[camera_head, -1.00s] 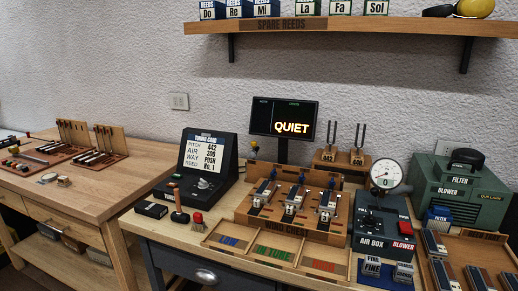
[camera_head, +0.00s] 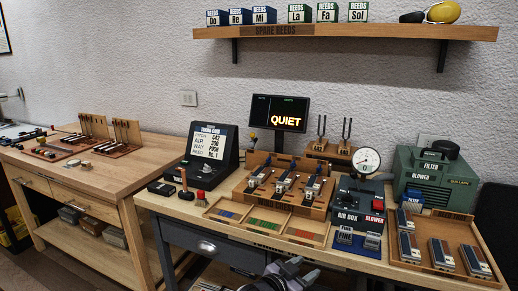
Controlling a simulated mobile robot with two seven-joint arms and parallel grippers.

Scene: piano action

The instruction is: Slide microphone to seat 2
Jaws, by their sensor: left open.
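A small yellow-topped piece (camera_head: 252,137), which looks like the microphone, stands behind the left end of the wooden wind chest (camera_head: 300,209). Its lower part is hard to make out. The chest carries three metal reed units in a row: left (camera_head: 258,177), middle (camera_head: 285,183) and right (camera_head: 314,188). Seat numbers are too small to read. My left gripper (camera_head: 297,268) shows at the bottom edge, in front of and below the bench front, open and empty. It is well apart from the chest and the yellow-topped piece. My right gripper is not in view.
A screen reading QUIET (camera_head: 279,113) stands behind the chest. The air box (camera_head: 356,203) with gauge (camera_head: 366,160) is at its right, the tuning card stand (camera_head: 209,152) at its left. A tray with coloured compartments (camera_head: 264,227) lies in front. Tuning forks (camera_head: 333,133) stand behind.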

